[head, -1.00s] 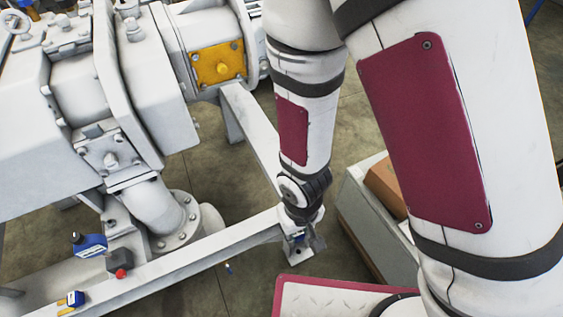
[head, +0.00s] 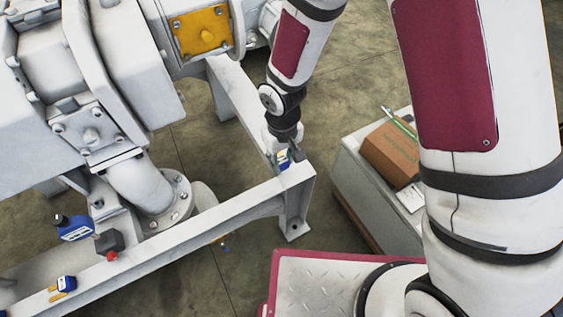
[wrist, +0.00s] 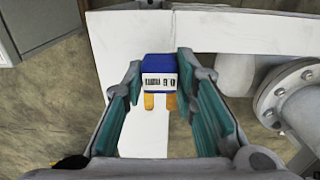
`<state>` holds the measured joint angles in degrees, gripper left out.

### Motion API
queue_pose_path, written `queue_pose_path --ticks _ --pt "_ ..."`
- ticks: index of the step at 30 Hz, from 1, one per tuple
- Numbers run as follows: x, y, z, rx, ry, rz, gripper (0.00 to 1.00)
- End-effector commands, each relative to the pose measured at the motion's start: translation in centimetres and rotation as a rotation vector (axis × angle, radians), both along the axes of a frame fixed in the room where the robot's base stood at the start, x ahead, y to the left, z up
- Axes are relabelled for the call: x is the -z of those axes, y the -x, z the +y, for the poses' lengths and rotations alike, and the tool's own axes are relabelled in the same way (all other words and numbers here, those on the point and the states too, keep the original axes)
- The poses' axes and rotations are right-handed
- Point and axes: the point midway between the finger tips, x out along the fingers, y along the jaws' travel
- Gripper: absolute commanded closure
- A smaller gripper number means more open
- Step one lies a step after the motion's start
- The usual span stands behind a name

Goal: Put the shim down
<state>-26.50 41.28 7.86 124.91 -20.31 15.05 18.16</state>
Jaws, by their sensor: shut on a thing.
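The shim (head: 284,156) is a small blue and white labelled piece with yellow prongs. It sits between the fingertips of my gripper (head: 284,150) at the corner of the white steel frame (head: 232,205). In the wrist view, the shim (wrist: 158,78) shows its printed label, with the yellow prongs towards me. The teal-padded fingers of my gripper (wrist: 157,72) are shut on its sides. The frame's white top (wrist: 112,42) lies below it. I cannot tell whether the shim touches the frame.
Another blue and white piece with yellow prongs (head: 64,286) lies on the frame at the lower left. A cardboard box (head: 390,155) stands on a grey cabinet (head: 355,176) at right.

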Motion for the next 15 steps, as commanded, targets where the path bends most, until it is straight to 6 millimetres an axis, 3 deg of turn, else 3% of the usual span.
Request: queue_pose_path --ticks 6,12,15 --pt "0.2 -1.4 0.3 0.0 -0.002 -0.001 1.0" --pt "3.5 -1.2 0.2 -0.002 0.001 0.001 1.0" --pt "3.7 -1.2 0.3 -0.002 -0.001 -0.001 1.0"
